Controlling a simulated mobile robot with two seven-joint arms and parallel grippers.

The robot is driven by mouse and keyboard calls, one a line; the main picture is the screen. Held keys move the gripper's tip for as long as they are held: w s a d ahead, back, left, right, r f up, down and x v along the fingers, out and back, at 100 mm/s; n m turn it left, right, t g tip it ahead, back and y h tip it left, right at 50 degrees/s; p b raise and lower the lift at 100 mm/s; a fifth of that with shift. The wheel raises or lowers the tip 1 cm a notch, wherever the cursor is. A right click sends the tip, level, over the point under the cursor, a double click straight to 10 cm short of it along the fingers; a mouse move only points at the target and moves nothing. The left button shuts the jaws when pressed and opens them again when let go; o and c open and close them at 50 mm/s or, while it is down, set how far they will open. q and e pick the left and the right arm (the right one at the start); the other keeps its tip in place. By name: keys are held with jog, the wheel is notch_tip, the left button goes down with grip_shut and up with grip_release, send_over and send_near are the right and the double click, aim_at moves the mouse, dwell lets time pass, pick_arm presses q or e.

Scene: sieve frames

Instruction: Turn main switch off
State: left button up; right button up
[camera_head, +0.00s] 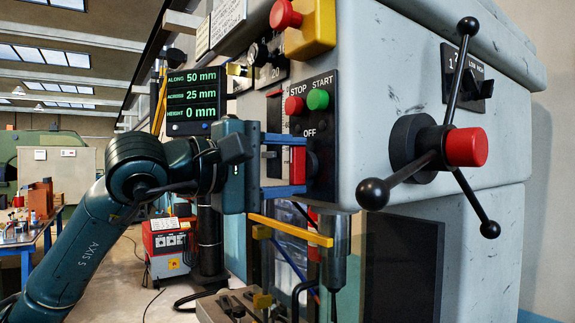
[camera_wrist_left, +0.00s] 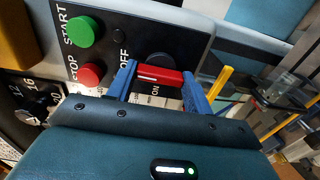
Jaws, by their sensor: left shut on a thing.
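The main switch has a red handle (camera_head: 298,168) on a dark panel with an OFF label above it. The red handle also shows in the left wrist view (camera_wrist_left: 160,76), with OFF and ON lettering beside it. My left gripper (camera_head: 299,163) comes in from the left, and its two blue fingers close on the handle, one above and one below. In the left wrist view the blue fingers (camera_wrist_left: 159,79) touch the handle at both ends. The round switch base behind the handle is partly hidden. My right gripper is not in view.
A red STOP button (camera_head: 294,105) and a green START button (camera_head: 318,99) sit just above the switch. A three-armed feed lever (camera_head: 466,147) with black knobs juts out at the right. A yellow bar (camera_head: 290,230) lies below my gripper. A display (camera_head: 192,95) is at the left.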

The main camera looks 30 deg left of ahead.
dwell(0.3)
pick_arm(q)
jog(key=o, duration=1)
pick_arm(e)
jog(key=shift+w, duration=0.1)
pick_arm(q)
jog(key=b+v, duration=0.5)
jog(key=v, duration=0.8)
jog(key=shift+s, duration=0.1)
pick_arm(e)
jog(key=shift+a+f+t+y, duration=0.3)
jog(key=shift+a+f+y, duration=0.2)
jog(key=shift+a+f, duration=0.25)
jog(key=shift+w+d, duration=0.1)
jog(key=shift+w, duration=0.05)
